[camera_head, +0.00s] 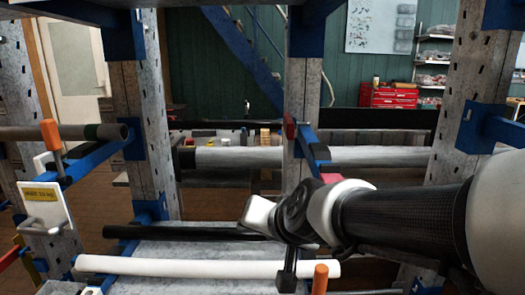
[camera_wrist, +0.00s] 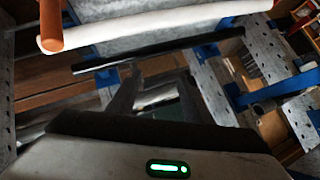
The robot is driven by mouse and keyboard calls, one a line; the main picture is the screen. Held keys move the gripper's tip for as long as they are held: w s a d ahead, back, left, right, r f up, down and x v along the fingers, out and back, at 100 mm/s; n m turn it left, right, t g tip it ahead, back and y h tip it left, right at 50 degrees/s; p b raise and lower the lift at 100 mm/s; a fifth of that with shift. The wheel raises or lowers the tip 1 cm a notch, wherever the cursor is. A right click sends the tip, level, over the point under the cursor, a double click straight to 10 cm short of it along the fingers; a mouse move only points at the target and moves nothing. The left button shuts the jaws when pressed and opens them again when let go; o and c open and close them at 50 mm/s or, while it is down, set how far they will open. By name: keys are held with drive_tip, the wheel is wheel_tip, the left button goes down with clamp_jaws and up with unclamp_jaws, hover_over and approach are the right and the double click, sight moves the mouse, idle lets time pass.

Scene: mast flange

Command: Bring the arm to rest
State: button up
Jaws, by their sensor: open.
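My gripper (camera_wrist: 158,95) is open, and nothing shows between its two dark fingers in the wrist view. In the head view my arm reaches in from the right, and my gripper (camera_head: 287,272) points down near the right end of a white tube (camera_head: 190,266). I cannot tell whether the fingers touch either tube.
Perforated grey uprights (camera_head: 140,130) with blue brackets stand around my arm. A grey tube (camera_head: 255,157) lies behind it. An orange-tipped post (camera_head: 320,274) stands close to my gripper. A white tag (camera_head: 44,208) hangs at the left. A red tool chest (camera_head: 393,97) is at the back.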

drive_tip(key=s+d+n+g+h, duration=0.2)
drive_tip(key=s+d+g+h, duration=0.15)
drive_tip(key=s+d, duration=1.15)
wheel_tip(320, 180, up, 16)
drive_tip(key=s+p, duration=0.1)
drive_tip(key=p, duration=1.5)
drive_tip(key=shift+s+a+r+p, duration=0.15)
drive_tip(key=shift+s+a+p, duration=0.05)
drive_tip(key=shift+p, duration=0.2)
drive_tip(key=shift+h, duration=0.25)
drive_tip(key=c, duration=0.3)
drive_tip(key=shift+c, duration=0.4)
